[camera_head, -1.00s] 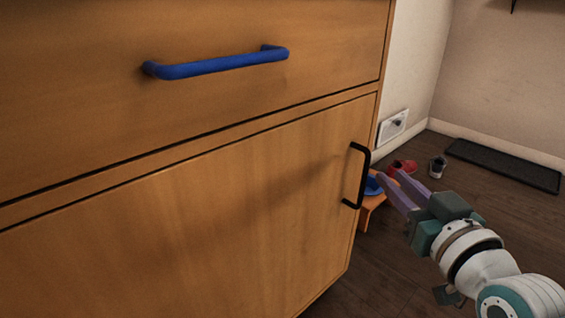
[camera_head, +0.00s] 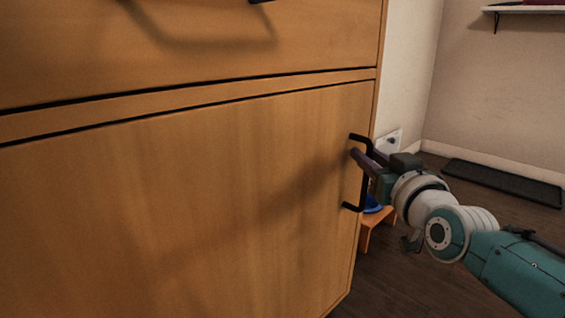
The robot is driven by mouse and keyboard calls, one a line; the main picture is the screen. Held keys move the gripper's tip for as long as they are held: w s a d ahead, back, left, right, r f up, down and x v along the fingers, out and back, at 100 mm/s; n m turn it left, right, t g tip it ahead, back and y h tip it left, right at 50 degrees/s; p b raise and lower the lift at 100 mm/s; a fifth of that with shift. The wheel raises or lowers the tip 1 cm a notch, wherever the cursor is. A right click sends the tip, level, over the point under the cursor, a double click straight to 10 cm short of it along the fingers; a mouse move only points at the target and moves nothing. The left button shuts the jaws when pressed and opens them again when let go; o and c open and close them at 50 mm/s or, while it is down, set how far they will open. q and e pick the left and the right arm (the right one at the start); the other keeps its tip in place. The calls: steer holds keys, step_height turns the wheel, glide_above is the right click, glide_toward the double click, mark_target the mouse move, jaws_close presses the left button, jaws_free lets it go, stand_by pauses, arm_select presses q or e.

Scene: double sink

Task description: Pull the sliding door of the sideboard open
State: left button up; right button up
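The wooden sideboard fills the left and middle of the head view, with its lower door panel (camera_head: 200,210) flush in the front, no gap showing at its right edge. A black bar handle (camera_head: 364,190) stands upright near that right edge. My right gripper (camera_head: 364,154) is at the upper part of this handle. Its purple fingers are apart, one on the left side of the bar and one on the right; contact with the bar cannot be made out. My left gripper is not in view.
An upper drawer front (camera_head: 200,50) sits above the door. A small orange stool (camera_head: 376,228) with a blue thing (camera_head: 371,204) on it stands behind my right gripper. A dark mat (camera_head: 502,183) lies by the far wall. The floor at right is open.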

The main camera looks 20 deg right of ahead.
jaws_close()
stand_by(1.5)
